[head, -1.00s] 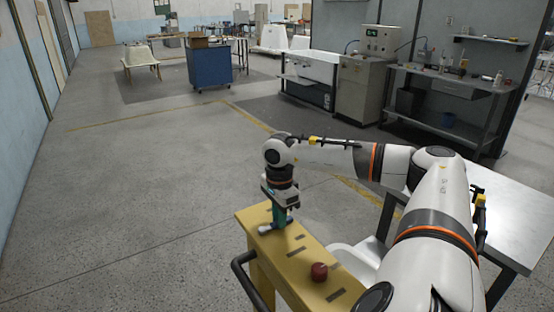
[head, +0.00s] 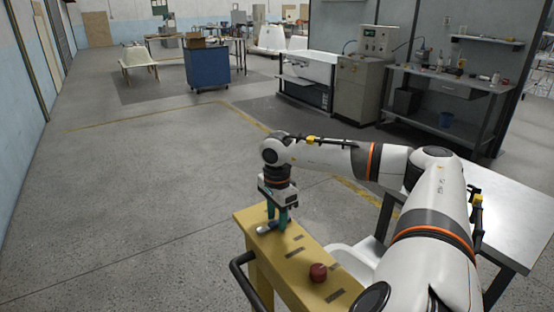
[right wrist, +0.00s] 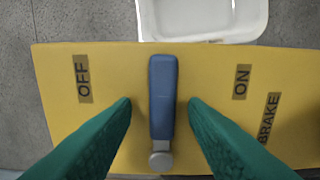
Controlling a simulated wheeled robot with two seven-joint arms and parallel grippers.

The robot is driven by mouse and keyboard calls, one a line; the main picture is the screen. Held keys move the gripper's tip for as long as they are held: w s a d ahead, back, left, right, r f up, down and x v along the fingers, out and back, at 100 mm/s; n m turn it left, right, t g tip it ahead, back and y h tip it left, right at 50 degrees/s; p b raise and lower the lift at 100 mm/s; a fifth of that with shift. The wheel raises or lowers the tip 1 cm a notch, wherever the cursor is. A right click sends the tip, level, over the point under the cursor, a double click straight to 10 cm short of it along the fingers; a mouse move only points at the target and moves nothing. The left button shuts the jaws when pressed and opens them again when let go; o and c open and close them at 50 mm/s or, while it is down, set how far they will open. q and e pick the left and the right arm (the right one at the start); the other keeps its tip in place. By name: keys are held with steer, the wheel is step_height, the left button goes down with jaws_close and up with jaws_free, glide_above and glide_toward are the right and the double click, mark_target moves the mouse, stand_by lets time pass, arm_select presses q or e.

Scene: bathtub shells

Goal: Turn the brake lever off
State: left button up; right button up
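The brake lever (right wrist: 163,90) has a blue handle and a round grey end, and lies on the yellow panel top. In the right wrist view it stands between the OFF label (right wrist: 83,79) on the left and the ON label (right wrist: 241,82) on the right. My right gripper (right wrist: 160,106) is open, with one green finger on each side of the handle and a visible gap on both sides. In the head view the right gripper (head: 277,217) points down over the panel, beside the lever (head: 265,227). My left gripper is not in view.
The yellow stand (head: 295,262) carries a red knob (head: 318,272) and a black rail (head: 240,275). A BRAKE label (right wrist: 269,118) sits near the ON label. A white shell (right wrist: 205,18) lies beyond the panel. A metal table (head: 515,225) stands to the right. The floor at left is clear.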

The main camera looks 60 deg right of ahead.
mark_target(277, 221)
step_height(277, 221, up, 12)
stand_by(0.6)
stand_by(0.5)
